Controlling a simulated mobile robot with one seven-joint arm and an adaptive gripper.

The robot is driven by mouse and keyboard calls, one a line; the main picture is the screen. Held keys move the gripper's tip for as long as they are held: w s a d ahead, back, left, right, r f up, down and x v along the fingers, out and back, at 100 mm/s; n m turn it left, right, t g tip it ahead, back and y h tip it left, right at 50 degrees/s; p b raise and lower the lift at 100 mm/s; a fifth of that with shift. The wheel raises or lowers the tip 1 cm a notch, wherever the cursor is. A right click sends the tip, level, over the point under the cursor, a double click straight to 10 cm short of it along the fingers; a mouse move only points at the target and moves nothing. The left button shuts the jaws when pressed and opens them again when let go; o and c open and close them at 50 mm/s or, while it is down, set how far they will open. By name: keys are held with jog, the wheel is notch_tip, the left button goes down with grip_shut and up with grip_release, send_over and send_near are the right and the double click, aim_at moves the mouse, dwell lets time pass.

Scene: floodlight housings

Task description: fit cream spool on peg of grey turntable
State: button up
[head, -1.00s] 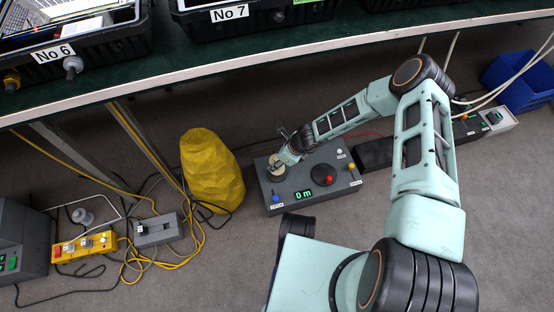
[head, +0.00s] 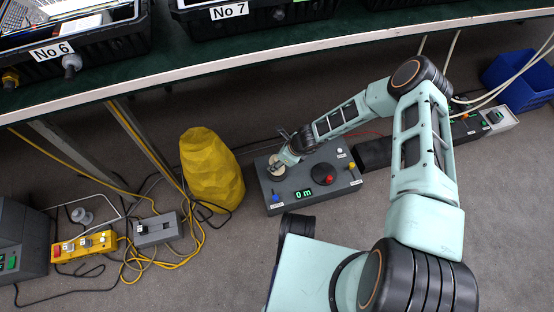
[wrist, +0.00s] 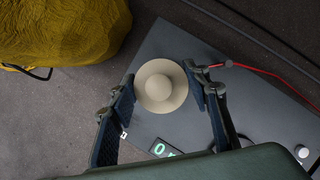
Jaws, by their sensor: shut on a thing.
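The cream spool (wrist: 161,86) is a round disc with a raised knob in its middle, seen from above in the wrist view. My gripper (wrist: 160,80) is shut on it, with one finger at each side of its rim. In the head view the spool (head: 278,171) shows only partly beside my gripper (head: 283,158), over the left part of a dark grey box. I cannot make out the grey turntable or its peg; they may be hidden under the spool. Whether the spool touches anything below it cannot be told.
The grey box (head: 295,206) bears a "0 m" display, a blue button, a yellow one and a dark disc with a red knob (head: 329,180). A yellow faceted object (head: 210,170) stands close on the left. A red cable runs behind. The green-topped bench (head: 200,62) overhangs the back.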

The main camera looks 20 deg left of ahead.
jog(key=shift+f, duration=1.6)
jog(key=o, duration=1.3)
jog(key=shift+c, duration=0.2)
jog(key=shift+r, duration=0.1)
jog(key=shift+r+p, duration=2.45)
jog(key=shift+r, duration=1.05)
